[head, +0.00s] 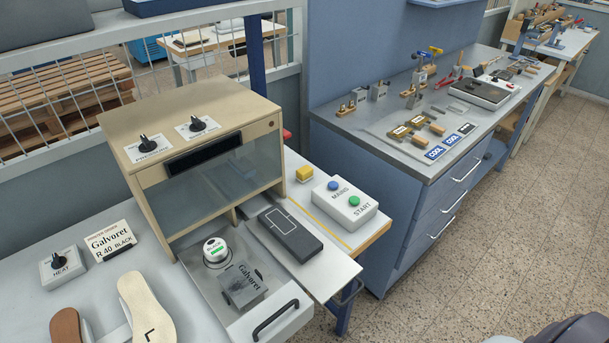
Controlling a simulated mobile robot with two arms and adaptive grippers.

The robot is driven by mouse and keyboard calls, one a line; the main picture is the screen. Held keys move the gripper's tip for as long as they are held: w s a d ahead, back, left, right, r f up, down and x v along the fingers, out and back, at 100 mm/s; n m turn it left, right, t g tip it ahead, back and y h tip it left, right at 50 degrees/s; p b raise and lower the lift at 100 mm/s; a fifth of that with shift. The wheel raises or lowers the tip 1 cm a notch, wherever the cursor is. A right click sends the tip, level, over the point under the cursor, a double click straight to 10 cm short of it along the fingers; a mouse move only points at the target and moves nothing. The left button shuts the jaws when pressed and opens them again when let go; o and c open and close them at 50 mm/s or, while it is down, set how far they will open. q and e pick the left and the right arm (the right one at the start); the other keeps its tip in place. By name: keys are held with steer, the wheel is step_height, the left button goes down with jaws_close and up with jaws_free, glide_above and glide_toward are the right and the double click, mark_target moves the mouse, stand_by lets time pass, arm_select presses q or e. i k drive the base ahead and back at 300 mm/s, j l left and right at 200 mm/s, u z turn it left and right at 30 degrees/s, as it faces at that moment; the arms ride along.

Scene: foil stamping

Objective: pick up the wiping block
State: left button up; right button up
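No block is labelled as the wiping block. Wooden blocks with dark labels (401,132) lie on the grey workbench at the right. Neither of my grippers shows in the head view.
The control box (345,203) has blue and green buttons. A dark pad (290,233) and an open drawer (262,320) with a grey stamping block (241,286) and a round white tin (216,250) are in front. Shoe insoles (145,308) lie at the left.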

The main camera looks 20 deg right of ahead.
mark_target(306, 173)
steer(key=l+u, duration=0.35)
steer(key=l, duration=0.5)
steer(key=l+u, duration=0.35)
steer(key=l, duration=0.55)
